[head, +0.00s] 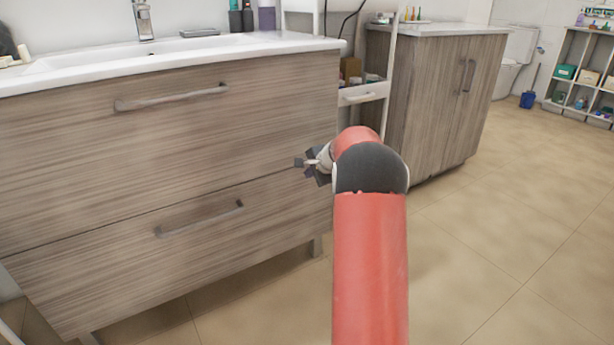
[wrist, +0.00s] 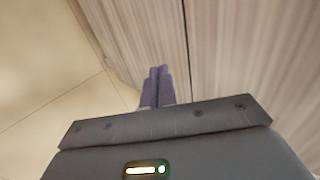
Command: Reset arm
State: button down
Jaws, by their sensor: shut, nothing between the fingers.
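My gripper (head: 300,162) shows in the head view in front of the wooden vanity's right part, at the end of my red arm. It points left and is partly hidden by my arm's dark joint. In the wrist view my gripper (wrist: 157,76) has its two purple-grey fingers together with nothing between them. The vanity front fills the right of the wrist view and the tiled floor the left.
The vanity (head: 170,170) has two drawers with handles and a white sink top (head: 200,50). A narrow white cart (head: 362,90) stands between it and a wooden cabinet (head: 440,100). A shelf (head: 587,75) stands at the far right. Open floor (head: 500,240) lies at right.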

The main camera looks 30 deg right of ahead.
jog(key=v, duration=0.8)
jog(key=shift+d, duration=0.3)
jog(key=s+a+r+n+g+p, duration=0.1)
jog(key=s+a+r+n, duration=0.2)
jog(key=s+a, duration=0.35)
jog(key=s+a+r+n+g+y+p, duration=0.1)
jog(key=s+a+r+n, duration=0.25)
jog(key=a, duration=0.55)
jog(key=s+a+r+n+p, duration=0.1)
jog(key=s+a+r+n, duration=0.25)
jog(key=a, duration=0.35)
jog(key=s+a+f+n+g+p, duration=0.1)
jog(key=s+a+n, duration=0.2)
jog(key=s, duration=0.8)
jog(key=s+a+n+h+p, duration=0.1)
jog(key=s+a+n, duration=0.3)
jog(key=s, duration=0.7)
jog(key=shift+s+a+f+n+g+p, duration=0.3)
jog(key=shift+s+f+g+p, duration=0.1)
jog(key=shift+p, duration=0.1)
jog(key=shift+a, duration=0.1)
